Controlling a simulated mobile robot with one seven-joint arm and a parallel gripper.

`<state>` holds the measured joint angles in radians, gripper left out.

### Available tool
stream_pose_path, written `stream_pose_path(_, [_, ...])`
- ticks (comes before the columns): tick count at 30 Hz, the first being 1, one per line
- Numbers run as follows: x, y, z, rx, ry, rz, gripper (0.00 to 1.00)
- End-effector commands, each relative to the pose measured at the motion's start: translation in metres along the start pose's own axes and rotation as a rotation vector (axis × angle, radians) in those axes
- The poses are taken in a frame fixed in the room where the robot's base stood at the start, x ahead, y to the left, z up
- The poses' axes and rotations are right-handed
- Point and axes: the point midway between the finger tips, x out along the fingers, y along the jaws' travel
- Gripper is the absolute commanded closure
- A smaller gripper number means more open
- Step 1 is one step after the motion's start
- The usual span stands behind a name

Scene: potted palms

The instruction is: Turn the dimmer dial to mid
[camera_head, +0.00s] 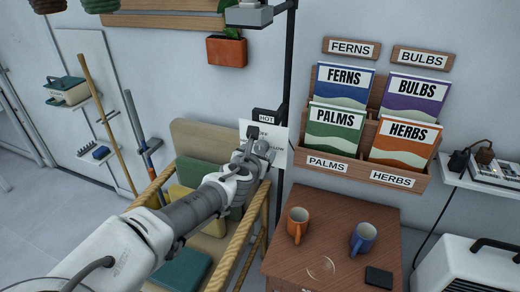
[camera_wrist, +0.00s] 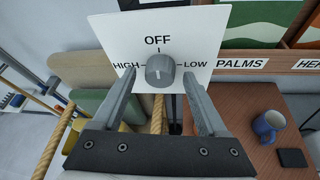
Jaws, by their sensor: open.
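The grey round dimmer dial (camera_wrist: 160,71) sits on a white plate (camera_wrist: 108,32) in the wrist view. The plate reads OFF above the dial, HIGH to its left and LOW to its right. A small pale mark shows on the dial's face, but I cannot tell clearly where it points. I see no mid label. My gripper (camera_wrist: 158,76) is open, with one finger on each side of the dial; I cannot tell whether they touch it. In the head view my gripper (camera_head: 250,160) covers the dial and part of the plate (camera_head: 281,153).
A black post (camera_head: 287,80) stands behind the plate, with a HOT label (camera_head: 266,117) above. A wooden table (camera_head: 335,225) at right holds an orange mug (camera_head: 297,225), a blue mug (camera_head: 363,238) and a black phone-like slab (camera_head: 379,277).

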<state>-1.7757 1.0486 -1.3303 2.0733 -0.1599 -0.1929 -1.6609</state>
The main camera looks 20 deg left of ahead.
Motion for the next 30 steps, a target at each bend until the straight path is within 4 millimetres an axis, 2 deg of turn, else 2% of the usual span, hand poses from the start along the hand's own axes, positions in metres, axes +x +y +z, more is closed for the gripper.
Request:
stream_pose_path(10, [-0.0004,-0.0004,-0.0005,0.0,0.0,0.0,0.24])
stream_pose_path(11, [-0.0004,-0.0004,-0.0005,0.0,0.0,0.0,0.28])
stream_pose_path(23, [-0.0003,-0.0005,-0.0006,0.0,0.0,0.0,1.0])
stream_pose_path(30, [-0.0002,-0.0007,-0.0009,0.009,0.0,0.004,1.0])
